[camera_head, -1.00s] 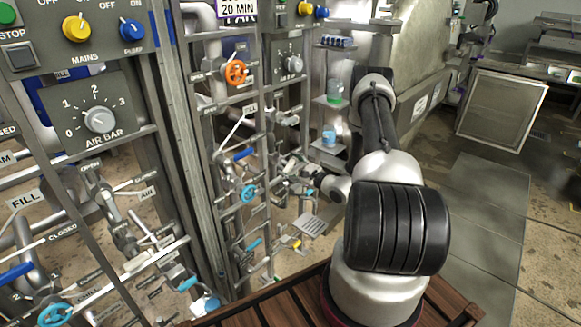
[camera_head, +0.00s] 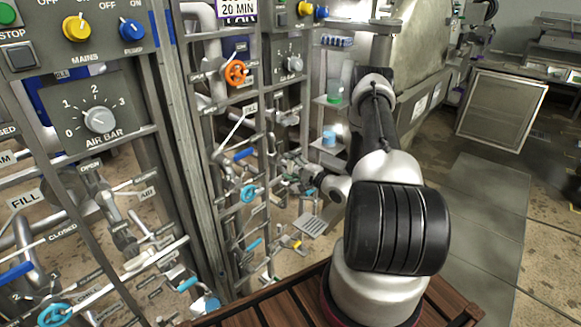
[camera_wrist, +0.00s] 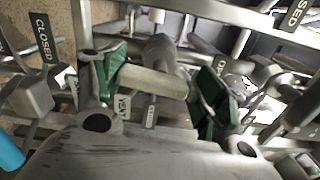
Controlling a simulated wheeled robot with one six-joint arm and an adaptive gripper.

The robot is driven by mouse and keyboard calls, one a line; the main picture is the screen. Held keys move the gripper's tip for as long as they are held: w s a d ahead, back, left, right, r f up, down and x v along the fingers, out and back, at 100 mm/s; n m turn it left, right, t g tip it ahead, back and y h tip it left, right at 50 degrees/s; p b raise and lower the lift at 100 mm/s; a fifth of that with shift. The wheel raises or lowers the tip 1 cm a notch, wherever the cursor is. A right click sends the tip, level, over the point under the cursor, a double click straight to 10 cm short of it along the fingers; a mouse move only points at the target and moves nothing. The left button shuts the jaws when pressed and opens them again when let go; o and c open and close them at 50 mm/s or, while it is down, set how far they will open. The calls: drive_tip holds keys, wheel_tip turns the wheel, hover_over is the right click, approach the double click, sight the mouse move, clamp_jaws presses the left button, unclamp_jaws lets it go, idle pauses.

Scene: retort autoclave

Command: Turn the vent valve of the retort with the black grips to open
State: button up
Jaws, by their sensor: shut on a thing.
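My gripper (camera_wrist: 158,82) has its two green-padded fingers on either side of a grey bar-shaped valve handle (camera_wrist: 153,81) in the wrist view, and is shut on it. A small white VENT label (camera_wrist: 125,106) sits just below this handle. The handle lies nearly level across the picture, tilted slightly down to the right. In the head view my gripper (camera_head: 308,168) is small, among the pipes of the right-hand valve rack. The handle cannot be made out there, and black grips cannot be told on it.
A CLOSED label (camera_wrist: 42,37) is at left and another CLOSED label (camera_wrist: 296,13) at upper right. Rack rails and pipes crowd around my gripper.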

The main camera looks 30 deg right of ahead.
drive_tip(key=shift+n, duration=0.6)
drive_tip(key=o, duration=1)
drive_tip(key=v, duration=1.2)
